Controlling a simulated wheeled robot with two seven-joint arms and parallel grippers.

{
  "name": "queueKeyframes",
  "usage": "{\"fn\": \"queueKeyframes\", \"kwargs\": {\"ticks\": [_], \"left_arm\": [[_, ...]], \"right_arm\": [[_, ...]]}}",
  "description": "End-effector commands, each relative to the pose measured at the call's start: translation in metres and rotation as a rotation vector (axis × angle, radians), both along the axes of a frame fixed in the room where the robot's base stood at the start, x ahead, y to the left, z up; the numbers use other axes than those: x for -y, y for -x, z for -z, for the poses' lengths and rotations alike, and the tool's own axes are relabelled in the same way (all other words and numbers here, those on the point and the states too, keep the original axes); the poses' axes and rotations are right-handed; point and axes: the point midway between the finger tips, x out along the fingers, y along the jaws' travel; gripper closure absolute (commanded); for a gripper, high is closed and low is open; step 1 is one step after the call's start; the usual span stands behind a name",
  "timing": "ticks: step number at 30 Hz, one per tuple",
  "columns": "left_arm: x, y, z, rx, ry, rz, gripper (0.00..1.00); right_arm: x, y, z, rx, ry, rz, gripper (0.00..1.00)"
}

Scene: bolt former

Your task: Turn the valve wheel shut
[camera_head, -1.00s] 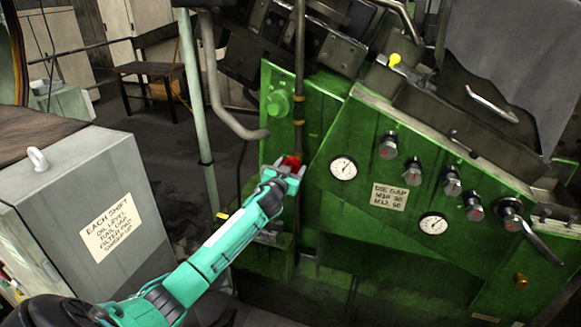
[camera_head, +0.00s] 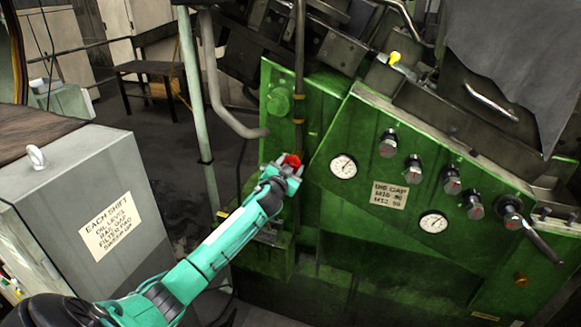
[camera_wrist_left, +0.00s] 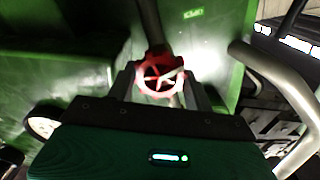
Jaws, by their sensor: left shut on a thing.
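The red valve wheel (camera_head: 292,160) is on a vertical pipe in front of the green machine panel. In the left wrist view the wheel (camera_wrist_left: 160,75) shows its spokes and rim. My left gripper (camera_head: 286,168) is at the wheel, with one finger on each side of its rim, shut on it. In the left wrist view the left gripper's fingers (camera_wrist_left: 160,88) flank the wheel, and its lower edge lies close to the gripper body. My right gripper is not in view.
The green machine (camera_head: 330,215) carries gauges (camera_head: 343,166), several knobs and a lever (camera_head: 540,243) on the right. A bent grey pipe (camera_head: 222,105) hangs left of the wheel. A grey cabinet (camera_head: 70,220) with a sign stands at the left.

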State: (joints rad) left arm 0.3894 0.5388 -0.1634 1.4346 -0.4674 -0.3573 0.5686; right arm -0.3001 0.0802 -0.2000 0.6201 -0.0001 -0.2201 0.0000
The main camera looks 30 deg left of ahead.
Motion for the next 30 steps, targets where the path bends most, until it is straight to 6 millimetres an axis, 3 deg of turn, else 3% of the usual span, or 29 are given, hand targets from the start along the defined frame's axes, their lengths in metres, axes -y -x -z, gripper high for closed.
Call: {"fn": "queueKeyframes", "kwargs": {"ticks": [30], "left_arm": [[0.0014,-0.0002,0.0017,-0.227,-0.937,0.001,0.71]], "right_arm": [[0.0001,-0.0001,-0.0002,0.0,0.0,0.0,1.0]]}}
